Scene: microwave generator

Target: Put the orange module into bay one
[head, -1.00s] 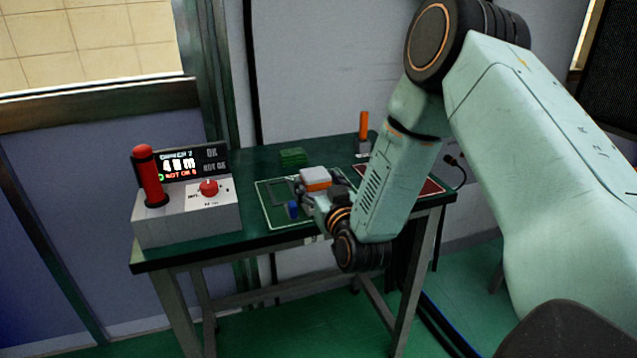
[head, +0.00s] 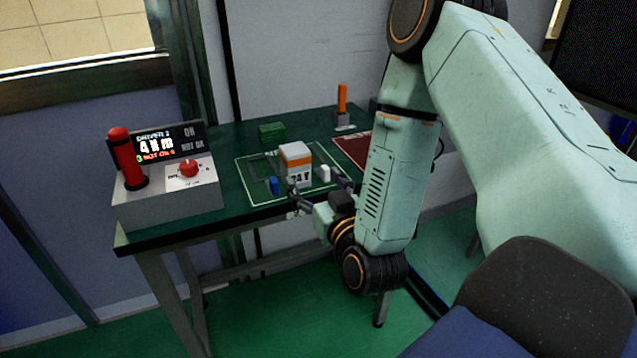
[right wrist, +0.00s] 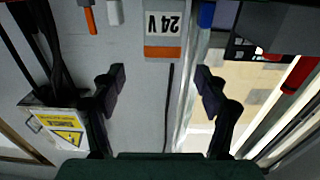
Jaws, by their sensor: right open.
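The orange module (head: 295,165) is a white box with an orange band and a "24 V" label. It stands upright on a green outlined board (head: 252,194) on the table. It also shows upside down in the right wrist view (right wrist: 163,36). My right gripper (head: 319,194) is open and empty at the table's front edge, in front of the module and apart from it. In the right wrist view the module lies beyond the spread fingertips (right wrist: 161,78). I cannot tell for sure which bay the module stands in. My left gripper is not in view.
A blue piece (head: 274,186) and a white piece (head: 325,173) flank the module. A green block (head: 271,132) and an orange-handled item (head: 342,103) are behind. A red mat (head: 352,150) lies right.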

